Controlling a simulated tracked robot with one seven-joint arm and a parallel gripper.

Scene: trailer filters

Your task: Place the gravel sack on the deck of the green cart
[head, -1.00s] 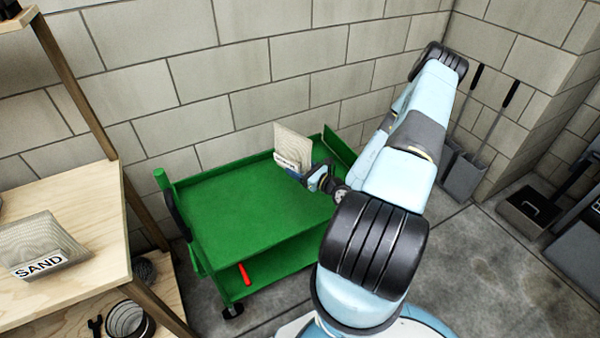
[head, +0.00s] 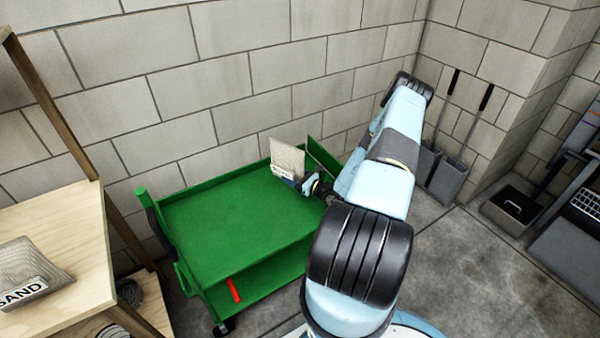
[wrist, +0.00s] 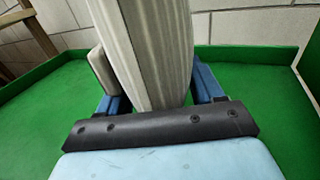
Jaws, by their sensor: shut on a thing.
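The gravel sack (head: 287,158) is a pale mesh sack with a partly hidden label, held upright over the right part of the green cart (head: 215,215). It also shows in the wrist view (wrist: 150,45), standing between the blue fingers. My gripper (head: 308,184) is shut on the sack. In the wrist view (wrist: 160,100) the green deck (wrist: 250,70) lies around and below the sack. I cannot tell whether the sack's lower edge touches the deck, as the gripper hides it.
A wooden shelf (head: 70,235) at the left holds a sack labelled SAND (head: 30,275). A red tool (head: 233,290) lies on the cart's lower shelf. A block wall (head: 230,80) stands behind the cart. Dustpans (head: 448,175) lean in the right corner. The deck's left part is clear.

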